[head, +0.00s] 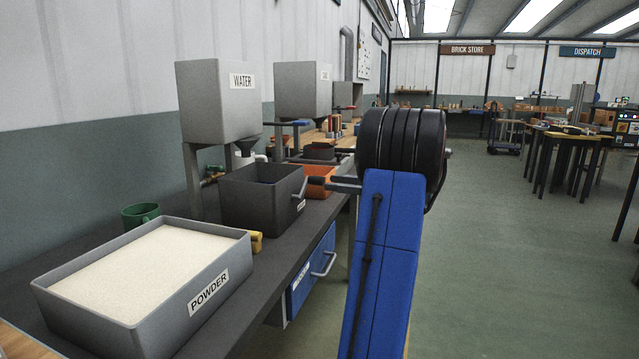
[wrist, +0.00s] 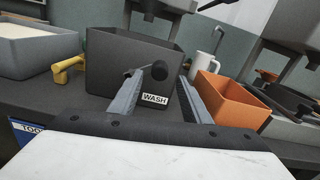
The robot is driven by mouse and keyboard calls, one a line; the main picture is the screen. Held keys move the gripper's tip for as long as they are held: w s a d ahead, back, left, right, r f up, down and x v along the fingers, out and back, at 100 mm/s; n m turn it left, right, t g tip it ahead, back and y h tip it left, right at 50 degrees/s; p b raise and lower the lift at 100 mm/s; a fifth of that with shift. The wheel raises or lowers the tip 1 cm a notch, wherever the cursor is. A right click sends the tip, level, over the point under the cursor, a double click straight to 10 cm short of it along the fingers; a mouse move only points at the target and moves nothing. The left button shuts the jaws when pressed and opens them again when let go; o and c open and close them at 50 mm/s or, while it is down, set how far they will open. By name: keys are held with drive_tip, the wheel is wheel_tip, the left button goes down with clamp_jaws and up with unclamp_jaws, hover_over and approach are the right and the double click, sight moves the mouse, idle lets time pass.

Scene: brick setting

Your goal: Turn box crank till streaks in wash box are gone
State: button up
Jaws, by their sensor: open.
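The dark wash box (head: 250,207) stands on the bench under the grey water tank. In the wrist view its front wall (wrist: 108,75) bears a WASH label. The box crank (wrist: 158,71) sticks out from that wall, with a dark round knob. My gripper (wrist: 160,76) is open, one finger to each side of the knob; I cannot tell whether either finger touches it. In the head view my gripper (head: 338,185) reaches to the box's right side, partly hidden by my arm. Little of the box's inside shows, so streaks cannot be made out.
An orange bin (wrist: 228,98) stands just right of the box. The water tank (head: 215,100) stands above.

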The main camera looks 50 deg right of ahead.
sight(319, 181)
drive_tip(key=shift+x, duration=3.05)
clamp_jaws()
